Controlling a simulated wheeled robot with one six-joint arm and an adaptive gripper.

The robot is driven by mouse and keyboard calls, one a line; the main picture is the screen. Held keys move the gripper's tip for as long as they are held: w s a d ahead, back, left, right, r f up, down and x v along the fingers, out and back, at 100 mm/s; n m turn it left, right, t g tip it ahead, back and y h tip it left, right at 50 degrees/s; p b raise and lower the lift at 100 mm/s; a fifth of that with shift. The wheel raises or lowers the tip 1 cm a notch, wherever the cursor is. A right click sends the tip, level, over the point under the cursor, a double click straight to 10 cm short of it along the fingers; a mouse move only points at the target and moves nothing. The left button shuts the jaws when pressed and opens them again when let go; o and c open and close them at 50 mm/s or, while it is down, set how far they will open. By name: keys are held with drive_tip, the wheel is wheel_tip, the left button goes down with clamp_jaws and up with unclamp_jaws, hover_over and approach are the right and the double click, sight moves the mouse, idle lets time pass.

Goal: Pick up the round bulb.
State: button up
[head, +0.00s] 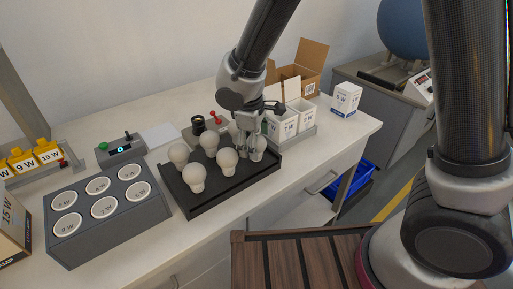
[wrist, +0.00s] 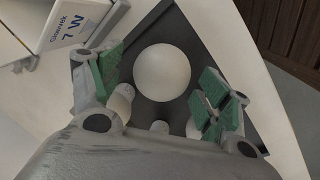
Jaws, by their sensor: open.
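A white round bulb (wrist: 162,72) stands on the dark tray (wrist: 175,25), seen from above in the wrist view. My gripper (wrist: 160,78) is open above it, with green-padded fingers on either side and gaps between pads and bulb. In the head view my gripper (head: 245,143) is over the right part of the tray (head: 217,192), and the bulb below it (head: 258,150) is partly hidden by the fingers. Several other white bulbs stand on the tray, including a front-left one (head: 194,178) and a middle one (head: 227,162).
A grey block (head: 105,231) with several numbered round sockets stands left of the tray. Small white boxes (head: 283,125) stand close behind my gripper on the right. An open cardboard box (head: 312,62) is farther back. The table's front edge is just before the tray.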

drive_tip(key=shift+x, duration=0.8)
drive_tip(key=c, duration=1.1)
drive_tip(key=shift+r, duration=0.1)
